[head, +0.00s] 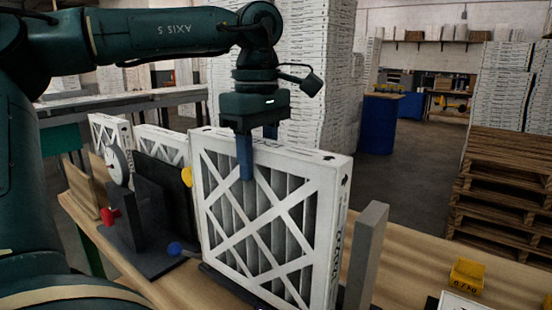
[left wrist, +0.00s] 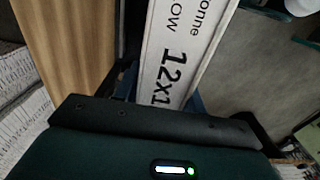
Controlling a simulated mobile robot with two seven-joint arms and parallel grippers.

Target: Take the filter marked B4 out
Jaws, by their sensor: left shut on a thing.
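A large white-framed pleated filter (head: 295,245) with a crossed lattice stands upright at the middle of the bench in the head view. My left gripper (head: 258,150) comes down from above, with one blue finger over its front face near the top edge; it is shut on this filter. In the left wrist view the filter's printed edge (left wrist: 180,45) shows between the fingers, with "12x1" readable. No B4 mark is readable, so I cannot tell if this is that filter. Two more white filters (head: 110,130) (head: 160,145) stand behind at the left.
A dark fixture (head: 150,215) with a red knob (head: 110,215), a blue knob (head: 175,248) and a round gauge (head: 117,163) stands left of the filter. A grey post (head: 366,255) stands close at its right.

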